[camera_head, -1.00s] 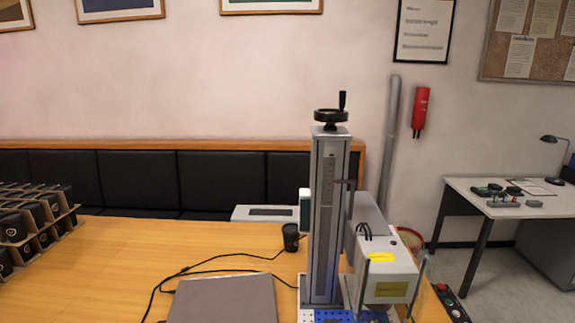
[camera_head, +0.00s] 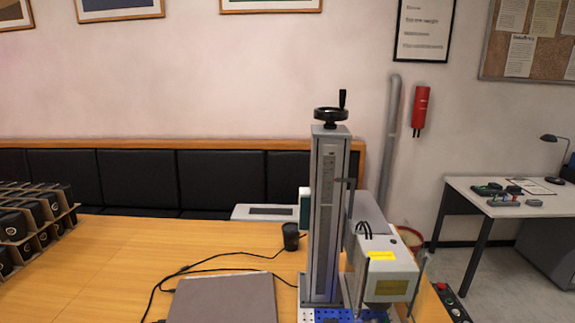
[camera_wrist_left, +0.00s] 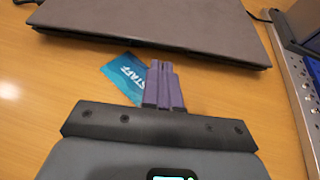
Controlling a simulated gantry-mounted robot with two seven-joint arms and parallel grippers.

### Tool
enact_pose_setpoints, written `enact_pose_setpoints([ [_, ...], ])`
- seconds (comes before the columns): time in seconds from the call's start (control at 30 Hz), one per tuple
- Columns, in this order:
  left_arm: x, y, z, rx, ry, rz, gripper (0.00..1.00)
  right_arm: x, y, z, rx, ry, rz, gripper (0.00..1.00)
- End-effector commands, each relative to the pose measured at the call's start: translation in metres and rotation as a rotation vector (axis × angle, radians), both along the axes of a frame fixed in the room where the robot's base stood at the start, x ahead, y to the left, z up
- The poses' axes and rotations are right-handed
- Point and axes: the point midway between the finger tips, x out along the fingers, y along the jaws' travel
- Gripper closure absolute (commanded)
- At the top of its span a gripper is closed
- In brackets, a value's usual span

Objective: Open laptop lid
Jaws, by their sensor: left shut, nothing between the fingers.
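A closed grey laptop (camera_head: 224,300) lies flat on the wooden table in the head view, cut off by the bottom edge. In the left wrist view the laptop (camera_wrist_left: 150,24) spans the top of the picture, its near edge facing me. My left gripper (camera_wrist_left: 161,66) is shut and empty, with its purple fingers pointing at the laptop's near edge. The fingertips appear just short of that edge; I cannot tell whether they touch it. My left gripper does not show in the head view. My right gripper is in neither view.
A blue STAFF card (camera_wrist_left: 124,76) lies by the fingers, partly covered. The laser marker column (camera_head: 326,215) stands right of the laptop. A rack of dark mugs (camera_head: 30,225) is at left.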

Motion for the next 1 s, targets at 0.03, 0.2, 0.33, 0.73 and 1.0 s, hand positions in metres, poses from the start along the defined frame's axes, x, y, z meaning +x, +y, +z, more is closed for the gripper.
enact_pose_setpoints([
  [0.03, 0.001, 0.000, -0.003, 0.000, 0.000, 0.000, 1.00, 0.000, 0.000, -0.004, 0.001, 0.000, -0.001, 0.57],
  [0.2, 0.007, 0.001, -0.011, 0.001, -0.001, 0.001, 1.00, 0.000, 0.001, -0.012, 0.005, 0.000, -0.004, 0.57],
  [0.33, 0.012, 0.002, -0.018, 0.001, 0.000, 0.001, 1.00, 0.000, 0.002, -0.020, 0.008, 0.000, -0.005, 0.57],
  [0.73, 0.018, 0.003, -0.027, 0.003, 0.004, 0.000, 1.00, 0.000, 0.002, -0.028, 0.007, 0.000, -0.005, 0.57],
  [1.0, 0.017, 0.004, -0.030, 0.004, 0.009, 0.000, 1.00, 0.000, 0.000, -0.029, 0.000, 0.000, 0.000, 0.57],
])
